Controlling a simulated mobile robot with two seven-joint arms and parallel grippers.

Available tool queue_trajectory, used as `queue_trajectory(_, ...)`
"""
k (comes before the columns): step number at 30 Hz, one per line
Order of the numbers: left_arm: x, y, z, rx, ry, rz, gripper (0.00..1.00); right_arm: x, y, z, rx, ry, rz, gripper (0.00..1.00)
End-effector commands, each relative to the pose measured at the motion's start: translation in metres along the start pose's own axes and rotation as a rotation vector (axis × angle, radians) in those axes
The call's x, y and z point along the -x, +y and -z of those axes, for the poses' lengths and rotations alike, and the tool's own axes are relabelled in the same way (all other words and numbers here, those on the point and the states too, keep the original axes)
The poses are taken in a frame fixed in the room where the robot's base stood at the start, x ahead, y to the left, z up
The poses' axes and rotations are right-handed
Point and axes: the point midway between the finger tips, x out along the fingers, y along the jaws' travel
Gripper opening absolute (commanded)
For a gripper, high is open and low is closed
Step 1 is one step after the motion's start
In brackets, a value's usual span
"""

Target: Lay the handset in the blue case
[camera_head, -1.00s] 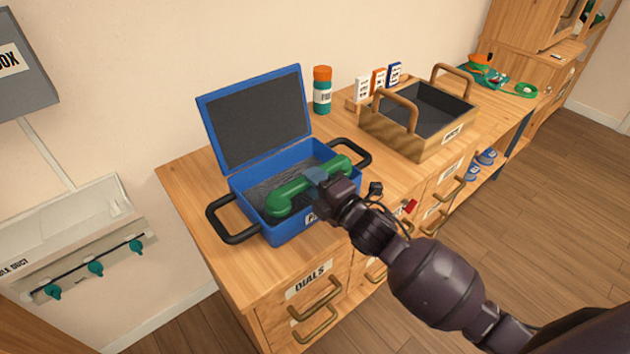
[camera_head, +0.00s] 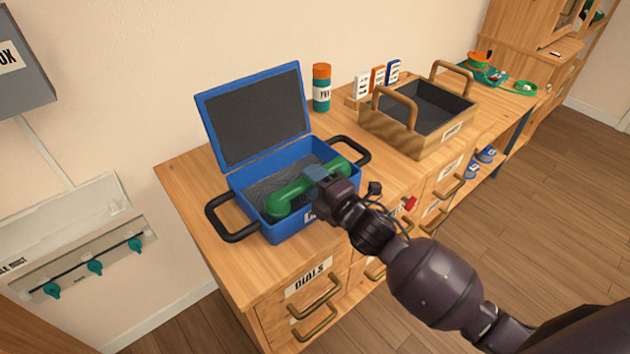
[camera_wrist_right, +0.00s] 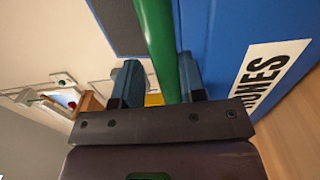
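The green handset (camera_head: 287,198) lies lengthwise inside the open blue case (camera_head: 283,236), one end near the front left and the other near the back right. Its middle is hidden by my right gripper (camera_head: 316,174), which reaches in over the front wall. In the right wrist view the handset (camera_wrist_right: 160,40) runs between the two blue-grey fingers of my right gripper (camera_wrist_right: 160,80), which look closed on it. Whether the handset touches the case's grey lining is hidden. My left gripper is not in view.
The case lid (camera_head: 255,114) stands open at the back, and black handles (camera_head: 232,220) stick out at both sides. A wooden tray (camera_head: 405,138) stands to the right. An orange-capped bottle (camera_head: 321,88) stands behind. The tabletop left of the case is clear.

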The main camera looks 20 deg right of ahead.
Motion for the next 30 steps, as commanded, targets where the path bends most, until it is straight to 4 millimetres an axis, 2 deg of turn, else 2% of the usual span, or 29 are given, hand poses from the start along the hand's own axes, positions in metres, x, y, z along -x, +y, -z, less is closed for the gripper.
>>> queue_trajectory(1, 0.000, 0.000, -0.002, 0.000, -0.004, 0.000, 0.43, 0.002, -0.009, 0.000, -0.003, -0.002, 0.017, 0.49)
queue_trajectory(12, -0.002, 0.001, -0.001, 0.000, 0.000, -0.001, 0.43, 0.003, -0.013, 0.001, -0.005, -0.002, 0.025, 0.49)
queue_trajectory(16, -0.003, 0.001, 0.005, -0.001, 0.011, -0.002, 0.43, 0.003, -0.008, 0.001, -0.005, -0.002, 0.024, 0.49)
queue_trajectory(19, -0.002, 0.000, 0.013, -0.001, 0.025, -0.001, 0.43, 0.003, 0.003, 0.001, -0.003, -0.002, 0.022, 0.49)
queue_trajectory(24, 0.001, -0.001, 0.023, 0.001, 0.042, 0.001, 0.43, 0.029, 0.004, 0.000, -0.004, -0.004, 0.021, 0.49)
queue_trajectory(30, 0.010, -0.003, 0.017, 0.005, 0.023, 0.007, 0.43, 0.060, 0.007, 0.000, -0.003, -0.003, 0.017, 0.49)
